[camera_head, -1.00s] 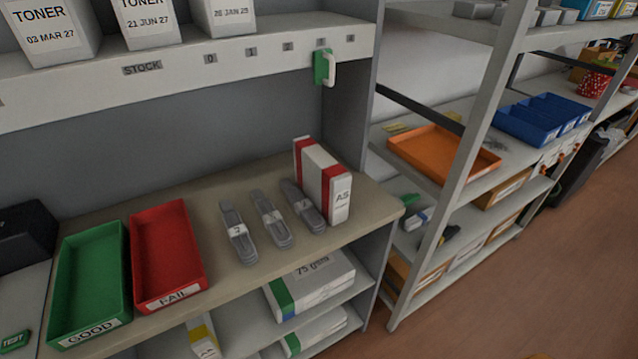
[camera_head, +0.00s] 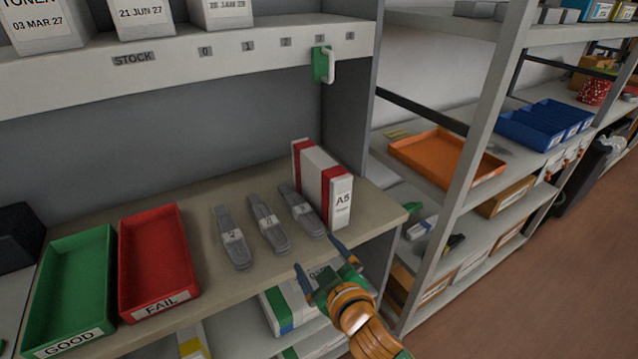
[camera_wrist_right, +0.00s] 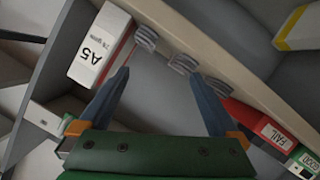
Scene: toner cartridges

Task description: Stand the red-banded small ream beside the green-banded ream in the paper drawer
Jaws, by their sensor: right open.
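The red-banded small ream (camera_head: 322,186), marked A5, stands upright on the beige shelf board at its right end. It also shows in the right wrist view (camera_wrist_right: 100,45), at the upper left. My right gripper (camera_head: 320,254) is open and empty, in front of the shelf edge and below the ream, apart from it; its two blue fingers (camera_wrist_right: 160,100) are spread in the wrist view. A white ream with green and blue marks (camera_head: 283,308) lies on the lower shelf, partly hidden by my right gripper. I cannot make out a paper drawer. My left gripper is not in view.
Several grey toner parts (camera_head: 268,223) lie left of the ream, the nearest close beside it. A red FAIL tray (camera_head: 187,262) and a green GOOD tray (camera_head: 108,300) stand further left. A shelf upright is right of the ream. An orange tray (camera_head: 480,182) sits on the neighbouring rack.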

